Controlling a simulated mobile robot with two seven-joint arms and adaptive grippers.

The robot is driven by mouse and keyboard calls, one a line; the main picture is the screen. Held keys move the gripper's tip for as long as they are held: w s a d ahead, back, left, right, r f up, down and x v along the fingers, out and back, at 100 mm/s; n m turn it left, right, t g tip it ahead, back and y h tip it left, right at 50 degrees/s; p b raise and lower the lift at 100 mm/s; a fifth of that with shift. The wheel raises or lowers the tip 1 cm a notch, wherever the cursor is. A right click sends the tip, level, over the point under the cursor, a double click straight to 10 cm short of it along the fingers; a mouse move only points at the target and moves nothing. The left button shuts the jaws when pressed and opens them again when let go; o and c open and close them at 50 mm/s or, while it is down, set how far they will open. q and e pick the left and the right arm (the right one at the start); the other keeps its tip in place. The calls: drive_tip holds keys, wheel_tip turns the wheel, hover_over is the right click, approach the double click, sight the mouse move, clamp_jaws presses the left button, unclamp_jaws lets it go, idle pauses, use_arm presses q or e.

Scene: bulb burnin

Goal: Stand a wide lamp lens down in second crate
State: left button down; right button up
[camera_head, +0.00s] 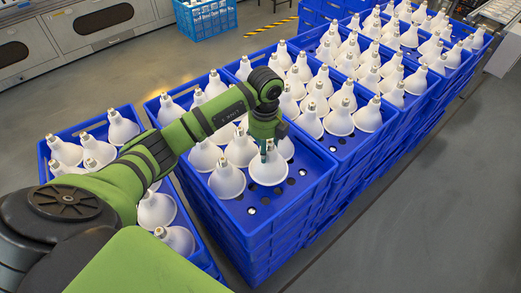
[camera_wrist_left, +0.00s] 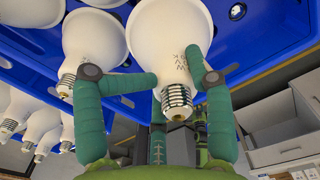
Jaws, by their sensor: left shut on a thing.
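My left gripper (camera_head: 268,150) is shut on a white wide lamp (camera_head: 268,174), with its fingers on either side of the lamp's neck. The lamp is roughly upright, lens down and screw base up, at the front part of a blue crate (camera_head: 262,232) in the middle of the picture. I cannot tell whether its lens touches the crate floor. In the left wrist view the held lamp (camera_wrist_left: 168,40) shows its metal screw base between the green fingers (camera_wrist_left: 180,80). Another lamp (camera_head: 227,182) stands lens down close to its left. My right gripper is out of view.
Empty holes show in the crate floor right of and in front of the held lamp. A crate (camera_head: 205,255) at left holds several lamps, partly hidden by my arm. Fuller crates (camera_head: 345,150) stand behind to the right. Grey floor (camera_head: 430,220) lies clear at right.

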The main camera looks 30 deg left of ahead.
use_arm(q)
drive_tip(key=shift+s+a+f, duration=0.25)
drive_tip(key=shift+f, duration=0.15)
wheel_tip(320, 180, down, 3)
drive_tip(key=shift+f+p, duration=0.15)
drive_tip(key=shift+p, duration=0.6)
drive_tip(key=shift+f, duration=0.25)
drive_tip(key=shift+c, duration=1.3)
unclamp_jaws()
drive_tip(key=shift+f, duration=0.1)
